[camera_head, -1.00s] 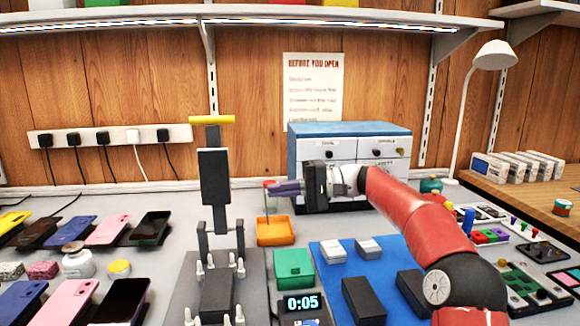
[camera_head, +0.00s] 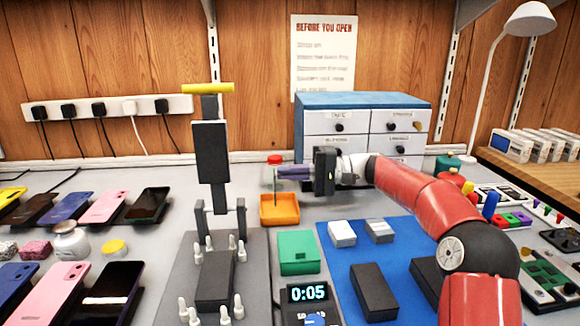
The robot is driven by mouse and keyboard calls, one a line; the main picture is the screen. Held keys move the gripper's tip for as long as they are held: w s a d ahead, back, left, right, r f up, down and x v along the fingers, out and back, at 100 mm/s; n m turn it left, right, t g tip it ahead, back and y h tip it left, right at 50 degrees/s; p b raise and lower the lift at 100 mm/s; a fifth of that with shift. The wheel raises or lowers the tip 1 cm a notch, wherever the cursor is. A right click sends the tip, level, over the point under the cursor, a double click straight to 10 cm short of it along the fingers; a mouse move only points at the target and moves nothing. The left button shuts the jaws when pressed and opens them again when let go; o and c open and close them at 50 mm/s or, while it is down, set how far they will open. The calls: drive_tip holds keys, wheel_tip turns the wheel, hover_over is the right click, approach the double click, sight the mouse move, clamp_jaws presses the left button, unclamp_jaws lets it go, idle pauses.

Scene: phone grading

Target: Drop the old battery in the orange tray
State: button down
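The orange tray (camera_head: 265,222) sits on the grey bench, left of the blue mat. My gripper (camera_head: 280,173) is above and behind the tray, its fingers pointing left. The fingers look close together from the side, and I cannot tell whether they hold anything. I cannot single out the old battery with certainty. Dark blocks lie on the blue mat, one of them in front (camera_head: 373,291), but their identity is unclear.
A black press with a yellow handle (camera_head: 208,88) stands left of the tray. A drawer cabinet (camera_head: 338,122) stands behind my gripper. A green box (camera_head: 299,252) and a timer (camera_head: 308,293) are in front.

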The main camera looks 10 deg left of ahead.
drive_tip(key=shift+f, duration=0.35)
drive_tip(key=c, duration=1.2)
unclamp_jaws()
drive_tip(key=shift+r+p, duration=0.3)
drive_tip(key=shift+r, duration=0.35)
drive_tip(key=shift+r, duration=3.5)
